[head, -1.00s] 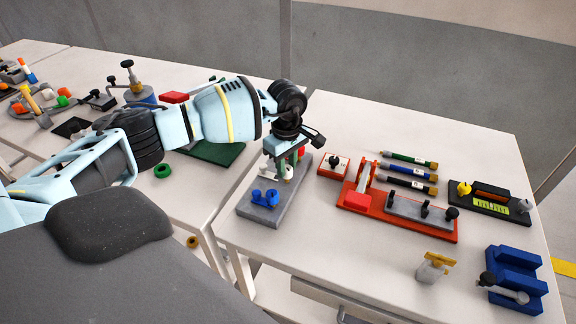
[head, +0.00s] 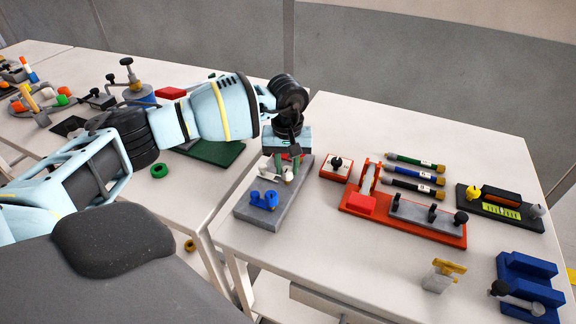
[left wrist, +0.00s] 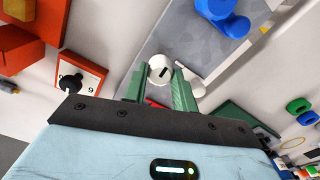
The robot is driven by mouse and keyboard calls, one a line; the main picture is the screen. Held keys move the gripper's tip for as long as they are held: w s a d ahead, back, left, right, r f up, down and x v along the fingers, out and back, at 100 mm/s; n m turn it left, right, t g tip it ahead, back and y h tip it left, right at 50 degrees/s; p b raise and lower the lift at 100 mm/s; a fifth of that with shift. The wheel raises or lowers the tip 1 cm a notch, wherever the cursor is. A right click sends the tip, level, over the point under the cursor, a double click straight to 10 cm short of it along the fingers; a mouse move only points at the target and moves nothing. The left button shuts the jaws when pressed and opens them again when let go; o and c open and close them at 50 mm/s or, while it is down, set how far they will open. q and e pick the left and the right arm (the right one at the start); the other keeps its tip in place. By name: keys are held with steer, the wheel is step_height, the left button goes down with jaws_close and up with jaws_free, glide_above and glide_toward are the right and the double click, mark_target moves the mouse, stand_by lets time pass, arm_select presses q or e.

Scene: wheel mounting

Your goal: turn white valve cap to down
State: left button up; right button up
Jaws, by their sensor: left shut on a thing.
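The white valve cap (left wrist: 160,68) sits between the green fingers of my left gripper (left wrist: 160,88) in the left wrist view. It is round with a dark slot mark on its face. My left gripper also shows in the head view (head: 284,168), over the grey valve block (head: 272,216), and is shut on the cap. A blue valve (head: 263,200) stands on the near part of the same block; it also shows in the left wrist view (left wrist: 222,16). In the head view the gripper partly hides the white cap. My right gripper is not in view.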

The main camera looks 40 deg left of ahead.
mark_target(287, 169)
arm_select(q)
steer(key=shift+w+r+m, duration=0.15)
steer(key=shift+r+m, duration=0.15)
steer(key=shift+r, duration=0.1)
steer(key=o, duration=0.9)
steer(key=shift+o, duration=0.5)
steer(key=shift+f, duration=0.2)
step_height(287, 169, up, 8)
steer(key=shift+f, duration=0.1)
steer(key=shift+s, duration=0.2)
